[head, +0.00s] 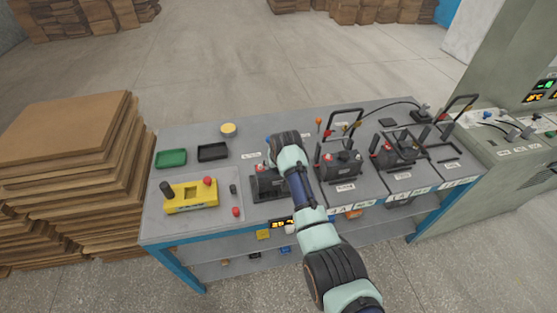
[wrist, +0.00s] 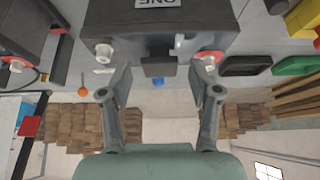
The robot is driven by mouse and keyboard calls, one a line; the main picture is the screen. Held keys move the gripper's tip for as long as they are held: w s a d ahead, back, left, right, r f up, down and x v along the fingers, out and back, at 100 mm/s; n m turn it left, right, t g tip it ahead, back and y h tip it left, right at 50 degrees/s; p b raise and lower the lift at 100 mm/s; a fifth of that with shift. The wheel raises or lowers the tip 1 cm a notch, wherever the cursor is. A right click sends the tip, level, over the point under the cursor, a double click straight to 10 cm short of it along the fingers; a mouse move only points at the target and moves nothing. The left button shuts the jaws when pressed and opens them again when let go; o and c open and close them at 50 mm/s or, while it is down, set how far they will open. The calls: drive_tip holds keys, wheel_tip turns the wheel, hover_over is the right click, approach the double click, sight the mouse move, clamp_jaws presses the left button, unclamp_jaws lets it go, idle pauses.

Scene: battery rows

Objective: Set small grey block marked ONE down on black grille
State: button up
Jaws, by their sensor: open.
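The dark grey block marked ONE (wrist: 165,22) fills the top of the wrist view, its label upside down. My gripper (wrist: 161,76) is open. Its fingers point at the block's near side, with a small dark tab (wrist: 158,67) between them. I cannot tell if they touch. In the head view the fingertips are hidden.
Two similar blocks (head: 340,167) (head: 400,152) stand right on the bench under black frame handles. A yellow control box (head: 190,197), a green tray (head: 171,158) and a black tray (head: 212,151) lie left.

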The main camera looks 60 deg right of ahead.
drive_tip(key=p+v, duration=0.3)
drive_tip(key=v, duration=0.8)
drive_tip(key=shift+a+r, duration=0.1)
drive_tip(key=shift+r, duration=0.05)
drive_tip(key=w+a+r+n+t+y, duration=0.1)
drive_tip(key=w+a+n+t, duration=0.2)
drive_tip(key=a, duration=1.1)
drive_tip(key=w+a+r+n+t, duration=0.15)
drive_tip(key=w+a, duration=0.45)
drive_tip(key=a, duration=0.7)
drive_tip(key=s+a+r+n+t+y, duration=0.1)
drive_tip(key=s+a+r+n+t, duration=0.1)
drive_tip(key=a, duration=0.8)
drive_tip(key=s+a+r+n+t+y, duration=0.2)
drive_tip(key=s+a, duration=0.4)
drive_tip(key=a, duration=0.5)
wheel_tip(320, 180, up, 2)
drive_tip(key=shift+a+r+n+y, duration=0.1)
drive_tip(key=shift+a+n+y, duration=0.25)
drive_tip(key=shift+n, duration=0.5)
